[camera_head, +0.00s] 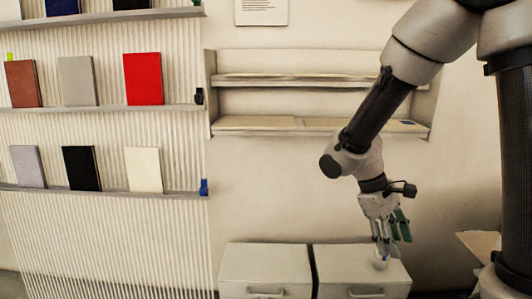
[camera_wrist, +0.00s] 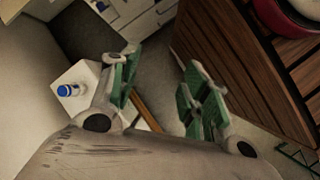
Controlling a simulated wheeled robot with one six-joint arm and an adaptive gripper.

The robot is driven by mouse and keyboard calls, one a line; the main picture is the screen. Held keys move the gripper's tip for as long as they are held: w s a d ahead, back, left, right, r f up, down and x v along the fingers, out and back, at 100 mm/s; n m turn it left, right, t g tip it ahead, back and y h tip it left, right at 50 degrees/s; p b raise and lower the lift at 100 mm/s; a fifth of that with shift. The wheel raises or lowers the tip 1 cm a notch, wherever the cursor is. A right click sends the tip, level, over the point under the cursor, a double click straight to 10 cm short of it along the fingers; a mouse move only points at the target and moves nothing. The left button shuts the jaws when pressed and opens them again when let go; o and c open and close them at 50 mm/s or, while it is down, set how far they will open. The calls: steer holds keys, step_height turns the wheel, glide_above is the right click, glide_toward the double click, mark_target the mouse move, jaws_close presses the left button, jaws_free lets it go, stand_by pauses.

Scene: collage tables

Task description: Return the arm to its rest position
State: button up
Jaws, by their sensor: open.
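My gripper (camera_head: 391,240) hangs at the lower right in the head view, pointing down in front of the right drawer cabinet. In the wrist view my gripper (camera_wrist: 160,85) shows its two green-padded fingers spread apart, with nothing between them.
Two white drawer cabinets, left (camera_head: 264,262) and right (camera_head: 335,262), stand low. A wall shelf (camera_head: 290,124) is behind my arm. Coloured panels line the slatted wall at left.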

steer(key=s+d+r+m+t+y, duration=0.2)
steer(key=s+r, duration=0.3)
steer(key=r, duration=0.3)
steer(key=s+d+r+m+t+y, duration=0.2)
steer(key=s+d+r+m+t, duration=0.2)
steer(key=r, duration=0.3)
steer(key=shift+s+r+m+t+y, duration=0.3)
steer(key=shift+s+r+m+t, duration=0.1)
steer(key=shift+m+t, duration=0.3)
